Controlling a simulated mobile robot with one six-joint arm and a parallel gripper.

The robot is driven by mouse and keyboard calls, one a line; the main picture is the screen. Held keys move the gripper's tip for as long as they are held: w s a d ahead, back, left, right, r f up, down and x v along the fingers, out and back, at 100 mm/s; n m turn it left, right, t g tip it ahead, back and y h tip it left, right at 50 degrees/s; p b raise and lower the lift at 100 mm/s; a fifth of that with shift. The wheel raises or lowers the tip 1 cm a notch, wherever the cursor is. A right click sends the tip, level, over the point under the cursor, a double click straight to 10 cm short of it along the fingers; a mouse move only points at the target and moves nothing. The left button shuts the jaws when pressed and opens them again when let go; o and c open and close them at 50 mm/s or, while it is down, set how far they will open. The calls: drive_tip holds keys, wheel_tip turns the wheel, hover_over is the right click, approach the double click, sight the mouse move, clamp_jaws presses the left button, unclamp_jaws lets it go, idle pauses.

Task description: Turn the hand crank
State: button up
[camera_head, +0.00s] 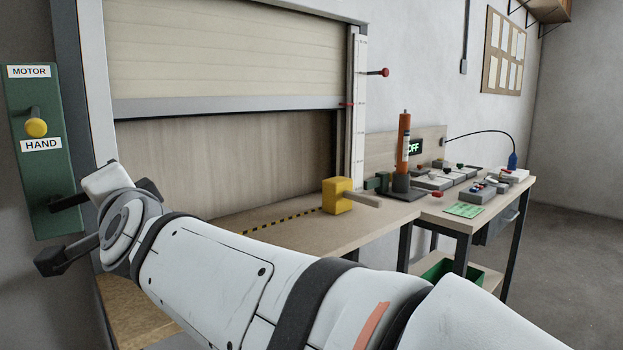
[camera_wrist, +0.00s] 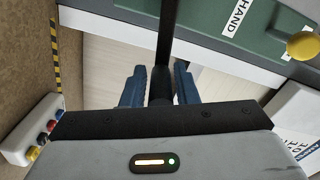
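A green panel (camera_head: 38,165) labelled MOTOR and HAND is on the left. Its yellow knob (camera_head: 36,127) sits just above the HAND label; the knob also shows in the wrist view (camera_wrist: 303,45). In the wrist view a black bar (camera_wrist: 167,30), apparently the crank, runs from the top edge down to a dark grip part (camera_wrist: 160,82). My gripper (camera_wrist: 160,75) has its two blue fingers on either side of this part. I cannot tell whether they press on it. In the head view my arm hides most of the crank; dark parts show beside my wrist.
A half-raised shutter (camera_head: 225,50) stands behind a bench. A yellow block (camera_head: 337,196) is on the bench beside a black-and-yellow strip. An orange cylinder on a dark base (camera_head: 403,140) and several small devices stand on the right table. The floor at far right is clear.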

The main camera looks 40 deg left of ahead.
drive_tip(key=shift+o, duration=1.3)
drive_tip(key=shift+w+r, duration=0.1)
drive_tip(key=shift+w, duration=0.05)
drive_tip(key=shift+d, duration=0.1)
drive_tip(key=v, duration=0.7)
drive_tip(key=shift+d, duration=0.35)
